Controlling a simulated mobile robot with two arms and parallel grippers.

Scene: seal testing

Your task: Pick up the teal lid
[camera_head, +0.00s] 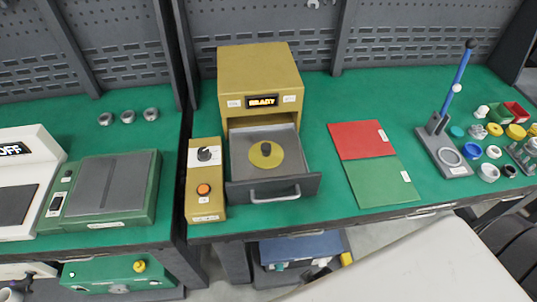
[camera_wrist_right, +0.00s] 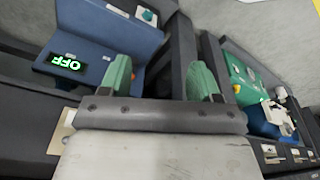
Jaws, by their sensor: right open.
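A small teal round piece (camera_head: 457,131), which looks like the teal lid, lies on the green bench top at the right, just right of the lever press. No teal lid shows in that view. The right gripper's fingers are not visible in the head view, and my left gripper is not seen.
The lever press (camera_head: 442,152) with its blue handle stands left of the small parts. Several coloured caps, rings and a red bin (camera_head: 516,111) crowd around. A red and green mat (camera_head: 372,163) lies left of the press. An open drawer (camera_head: 273,188) holds a yellow disc.

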